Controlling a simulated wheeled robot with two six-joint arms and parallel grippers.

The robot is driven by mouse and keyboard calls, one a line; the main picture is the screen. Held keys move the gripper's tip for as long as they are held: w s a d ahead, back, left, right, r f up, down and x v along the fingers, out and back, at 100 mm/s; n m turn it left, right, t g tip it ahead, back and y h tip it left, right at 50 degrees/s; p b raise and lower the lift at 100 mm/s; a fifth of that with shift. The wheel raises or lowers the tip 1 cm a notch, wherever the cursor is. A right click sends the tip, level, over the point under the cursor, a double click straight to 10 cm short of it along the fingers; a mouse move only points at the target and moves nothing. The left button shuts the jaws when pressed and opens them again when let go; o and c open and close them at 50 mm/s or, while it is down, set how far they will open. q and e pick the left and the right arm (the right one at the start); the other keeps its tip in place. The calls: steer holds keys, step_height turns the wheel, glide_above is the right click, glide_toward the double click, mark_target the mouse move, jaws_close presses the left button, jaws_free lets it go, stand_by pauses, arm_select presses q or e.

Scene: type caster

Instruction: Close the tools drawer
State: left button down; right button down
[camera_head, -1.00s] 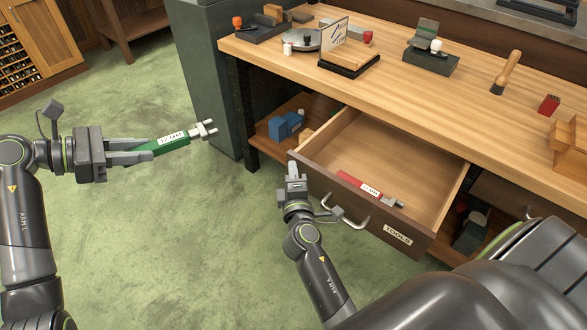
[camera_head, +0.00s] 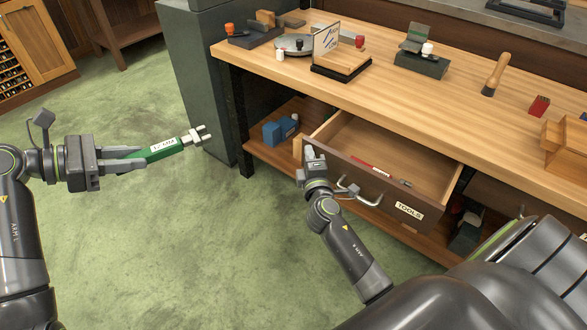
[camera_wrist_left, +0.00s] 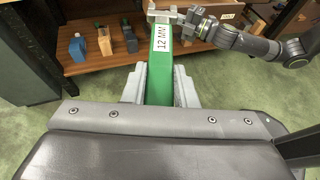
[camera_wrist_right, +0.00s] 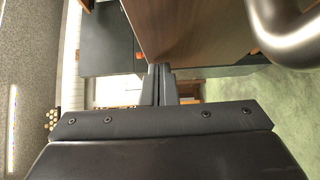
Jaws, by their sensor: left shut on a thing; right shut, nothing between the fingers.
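The tools drawer (camera_head: 425,187) is partly open under the bench, with a dark front, a metal handle (camera_head: 358,192) and a TOOLS label. A red tool (camera_head: 370,164) lies inside it. My right gripper (camera_head: 309,152) is shut and empty at the left end of the drawer front. In the right wrist view its fingers (camera_wrist_right: 157,70) point at the dark drawer front (camera_wrist_right: 195,30); whether they touch it I cannot tell. My left gripper (camera_head: 146,155) is shut on a green 12 MM tool (camera_head: 165,149), held out over the floor; the tool also shows in the left wrist view (camera_wrist_left: 160,75).
The workbench (camera_head: 400,95) carries a sign stand (camera_head: 340,68), a dark block (camera_head: 420,63), a wooden-handled tool (camera_head: 496,74) and a red block (camera_head: 539,106). The green floor at left is clear.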

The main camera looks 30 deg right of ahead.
steer(key=w+d+b, duration=0.1)
steer(key=w+d, duration=0.1)
steer(key=d, duration=0.4)
steer(key=w+d+b, duration=0.2)
steer(key=w+d, duration=0.1)
steer(key=d, duration=0.2)
steer(key=w+d+b, duration=0.2)
steer(key=d, duration=0.4)
steer(key=shift+w+d+f, duration=0.1)
steer(key=shift+w+d, duration=0.05)
steer(key=shift+d, duration=0.2)
steer(key=shift+w+d, duration=0.15)
steer(key=shift+d, duration=0.3)
steer(key=shift+r, duration=0.35)
